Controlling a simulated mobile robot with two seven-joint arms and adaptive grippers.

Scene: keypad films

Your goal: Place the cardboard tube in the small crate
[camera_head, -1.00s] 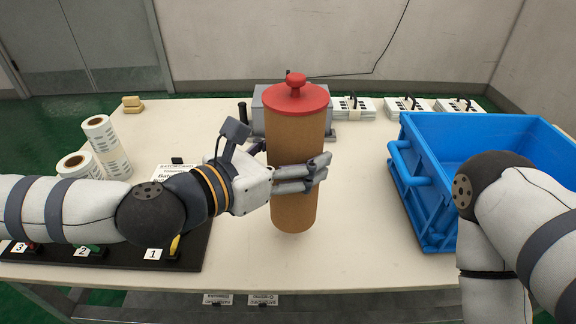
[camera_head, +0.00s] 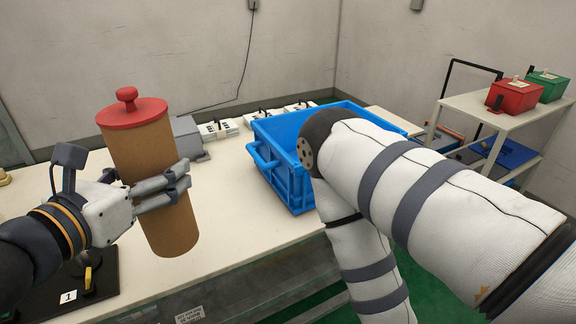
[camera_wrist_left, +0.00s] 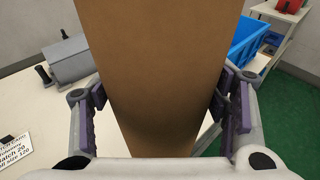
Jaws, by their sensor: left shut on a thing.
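The cardboard tube (camera_head: 148,160) is brown with a red knobbed lid and stands nearly upright, tilted slightly, at the left of the head view. My left gripper (camera_head: 172,188) is shut around its middle and holds it above the table. In the left wrist view the tube (camera_wrist_left: 150,75) fills the middle, between the two fingers of my left gripper (camera_wrist_left: 165,115). A blue crate (camera_head: 286,184) stands on the table to the right of the tube, apart from it. My right arm hides part of the crate; my right gripper is not in view.
The white table (camera_head: 225,230) is clear between tube and crate. A shelf cart (camera_head: 486,112) at the right carries a red box (camera_head: 513,96) and a green box (camera_head: 547,85).

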